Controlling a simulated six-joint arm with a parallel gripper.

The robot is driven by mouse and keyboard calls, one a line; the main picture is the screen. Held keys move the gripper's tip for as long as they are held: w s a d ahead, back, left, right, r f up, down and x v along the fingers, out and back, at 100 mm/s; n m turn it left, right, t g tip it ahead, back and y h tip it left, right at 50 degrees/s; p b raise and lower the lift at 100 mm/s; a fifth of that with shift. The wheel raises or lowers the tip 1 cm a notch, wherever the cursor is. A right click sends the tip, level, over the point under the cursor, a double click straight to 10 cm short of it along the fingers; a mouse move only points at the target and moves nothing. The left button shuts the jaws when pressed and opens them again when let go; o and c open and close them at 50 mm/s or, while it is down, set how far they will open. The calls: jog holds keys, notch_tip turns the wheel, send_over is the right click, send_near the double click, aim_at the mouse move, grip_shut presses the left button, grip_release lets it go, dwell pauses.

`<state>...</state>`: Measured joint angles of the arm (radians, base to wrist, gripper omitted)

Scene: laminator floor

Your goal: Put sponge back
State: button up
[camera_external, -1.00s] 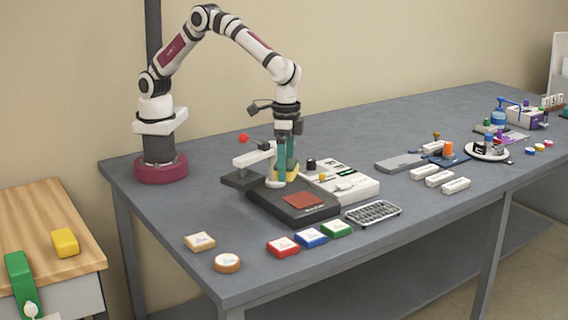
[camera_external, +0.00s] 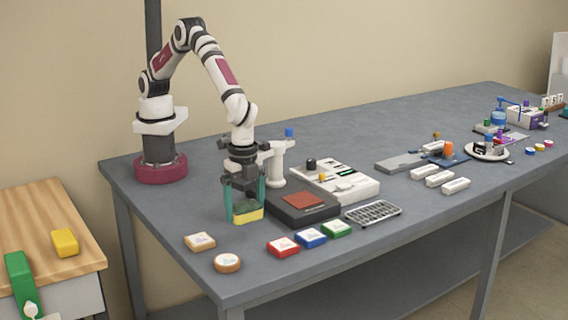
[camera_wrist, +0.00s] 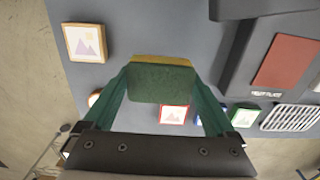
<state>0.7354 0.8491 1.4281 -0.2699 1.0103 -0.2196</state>
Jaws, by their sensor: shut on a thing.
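The sponge (camera_external: 247,214) is a yellow block with a dark green top. My gripper (camera_external: 245,200) is shut on it, with a teal finger on each side. They are at the left part of the grey table, just left of the dark machine with the reddish plate (camera_external: 303,200). I cannot tell whether the sponge touches the table. In the wrist view the sponge (camera_wrist: 160,82) sits between the fingertips of my gripper (camera_wrist: 160,90), its green face toward the camera and a yellow edge at its far side.
A beige square tile (camera_external: 200,241) and a round orange-rimmed piece (camera_external: 227,263) lie in front of it. Red (camera_external: 283,247), blue (camera_external: 311,237) and green (camera_external: 336,228) tiles lie to the right. A white post (camera_external: 277,165) stands close behind. Bare table lies to the left.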

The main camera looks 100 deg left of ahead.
aim_at(251, 236)
jog(key=f, duration=0.2)
jog(key=w+f, duration=0.1)
jog(key=f, duration=0.1)
jog(key=shift+w+a+f, duration=0.1)
jog(key=shift+a+f, duration=0.1)
jog(key=shift+f, duration=0.2)
jog(key=o, duration=1)
jog(key=shift+f, duration=0.1)
notch_tip(251, 236, up, 12)
jog(key=shift+r, duration=0.15)
